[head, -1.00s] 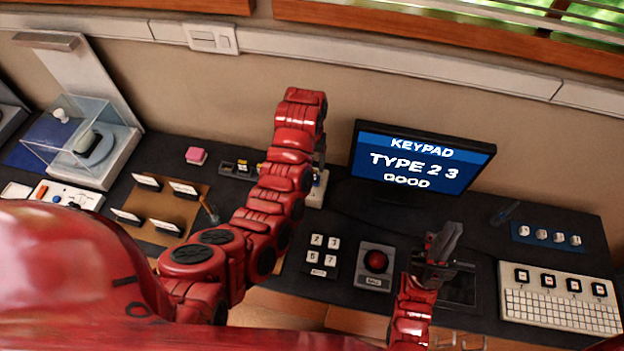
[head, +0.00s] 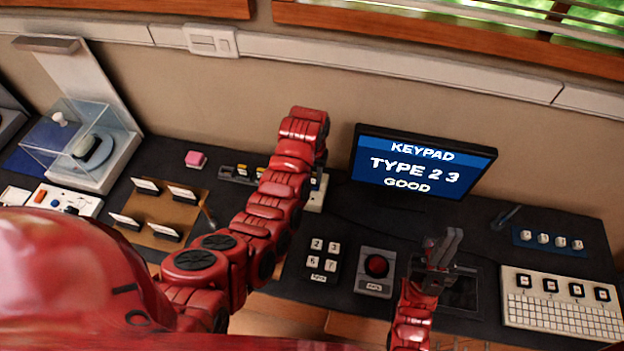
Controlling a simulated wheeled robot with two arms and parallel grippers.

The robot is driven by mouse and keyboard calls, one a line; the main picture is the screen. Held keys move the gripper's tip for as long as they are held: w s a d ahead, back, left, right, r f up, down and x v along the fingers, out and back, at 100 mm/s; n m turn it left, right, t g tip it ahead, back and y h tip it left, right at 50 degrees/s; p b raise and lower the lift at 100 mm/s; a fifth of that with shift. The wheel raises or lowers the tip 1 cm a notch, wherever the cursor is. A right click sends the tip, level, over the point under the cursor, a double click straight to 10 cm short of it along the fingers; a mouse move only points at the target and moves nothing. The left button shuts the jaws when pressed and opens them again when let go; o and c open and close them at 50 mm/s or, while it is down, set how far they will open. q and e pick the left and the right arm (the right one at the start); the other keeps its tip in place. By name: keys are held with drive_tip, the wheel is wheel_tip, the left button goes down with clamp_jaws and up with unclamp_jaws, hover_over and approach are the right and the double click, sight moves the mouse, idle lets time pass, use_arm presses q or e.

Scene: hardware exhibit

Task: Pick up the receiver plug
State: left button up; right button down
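I cannot make out for sure which item is the receiver plug. A dark strip with small grey and yellow pieces (head: 240,174) lies at the back of the desk, partly behind my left arm. A pale block (head: 317,192) shows just right of that arm. My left arm reaches up and bends over this spot; its gripper is hidden behind the arm links. My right gripper (head: 446,240) points up over the dark tablet-like panel at the right. Nothing is seen in it, and its finger gap is too small to judge.
A monitor (head: 420,168) reads "KEYPAD TYPE 2 3 GOOD". A keypad (head: 322,262), a red button box (head: 376,267) and a white keyboard (head: 562,303) stand in front. A pink block (head: 195,160), a brown card board (head: 163,213) and a clear case (head: 85,140) are at left.

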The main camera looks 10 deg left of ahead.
use_arm(q)
clamp_jaws()
